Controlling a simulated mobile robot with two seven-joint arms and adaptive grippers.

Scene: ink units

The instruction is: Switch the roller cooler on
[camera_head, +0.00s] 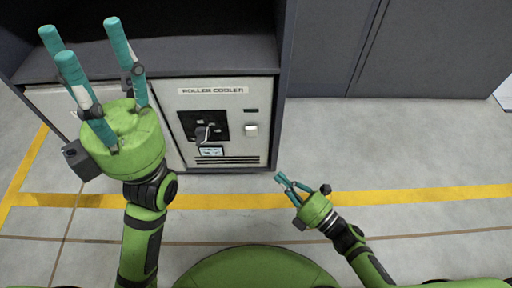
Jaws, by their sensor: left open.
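The roller cooler panel (236,101) is a light grey front labelled "ROLLER COOLER", low in a dark cabinet. A rotary switch (204,131) with a grey handle sits on its black plate, left of the middle. The exact handle position is too small to read. My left gripper (82,42) is open and empty, its teal fingers spread and pointing up in the picture. It is left of the switch and apart from it, overlapping the panel's left neighbour. My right gripper (285,182) is below and right of the panel, over the floor. Its finger gap is unclear.
A pale square button or lamp (251,129) and a small dark window (251,110) are right of the switch. A plain grey panel (52,98) adjoins on the left. Grey cabinet doors (375,50) stand on the right. The floor (400,150) with its yellow line (420,196) is clear.

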